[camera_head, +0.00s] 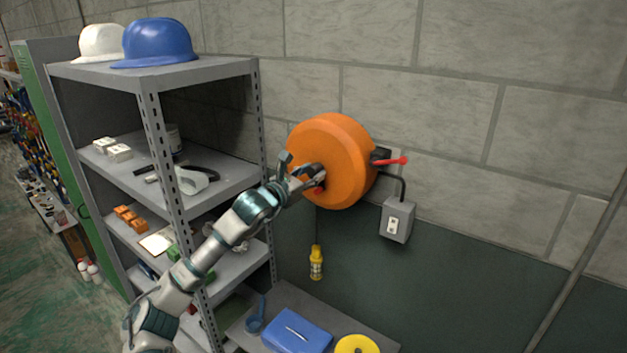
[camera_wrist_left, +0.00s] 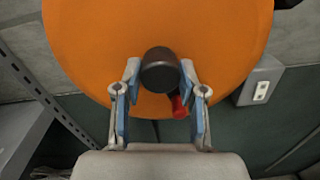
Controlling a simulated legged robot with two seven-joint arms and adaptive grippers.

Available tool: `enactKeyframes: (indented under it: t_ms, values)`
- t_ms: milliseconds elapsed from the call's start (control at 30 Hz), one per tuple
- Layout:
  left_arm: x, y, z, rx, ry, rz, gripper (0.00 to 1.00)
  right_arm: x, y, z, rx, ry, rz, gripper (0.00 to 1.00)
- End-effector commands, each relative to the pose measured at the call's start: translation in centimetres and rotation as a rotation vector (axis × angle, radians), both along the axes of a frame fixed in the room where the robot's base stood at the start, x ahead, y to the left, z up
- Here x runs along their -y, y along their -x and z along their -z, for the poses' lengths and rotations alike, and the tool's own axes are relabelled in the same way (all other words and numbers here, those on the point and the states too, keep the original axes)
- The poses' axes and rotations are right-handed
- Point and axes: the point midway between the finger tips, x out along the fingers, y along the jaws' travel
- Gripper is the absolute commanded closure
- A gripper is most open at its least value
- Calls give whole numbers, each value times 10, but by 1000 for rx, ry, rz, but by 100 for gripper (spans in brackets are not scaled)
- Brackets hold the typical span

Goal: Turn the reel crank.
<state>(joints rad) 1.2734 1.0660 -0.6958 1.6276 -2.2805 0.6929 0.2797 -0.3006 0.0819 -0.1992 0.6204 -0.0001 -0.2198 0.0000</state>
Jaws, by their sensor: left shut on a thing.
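The orange reel (camera_head: 325,150) is mounted on the block wall and fills the upper part of the left wrist view (camera_wrist_left: 90,50). A dark round crank knob (camera_wrist_left: 160,72) stands out from its face. A red part (camera_wrist_left: 180,106) shows just below and right of the knob. My left gripper (camera_head: 306,178) is at the reel's front face. In the left wrist view its two fingers are shut on the dark knob, one on each side. The gripper hides most of the crank in the head view. My right gripper is not in view.
A red lever (camera_head: 391,161) sticks out right of the reel, above a grey switch box (camera_head: 397,220). A grey shelf rack (camera_head: 155,72) stands on the left, close to my left arm. Below is a bench with a blue case (camera_head: 297,333) and a yellow ring (camera_head: 357,345).

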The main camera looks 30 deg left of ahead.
Motion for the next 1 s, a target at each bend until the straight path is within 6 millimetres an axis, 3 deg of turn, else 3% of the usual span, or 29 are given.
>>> enactKeyframes:
  t_ms: [300,1000]
  values:
    - [3,-1,3,21,-295,4,94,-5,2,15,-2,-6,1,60]
    - [4,-1,1,74,-961,7,94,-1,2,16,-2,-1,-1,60]
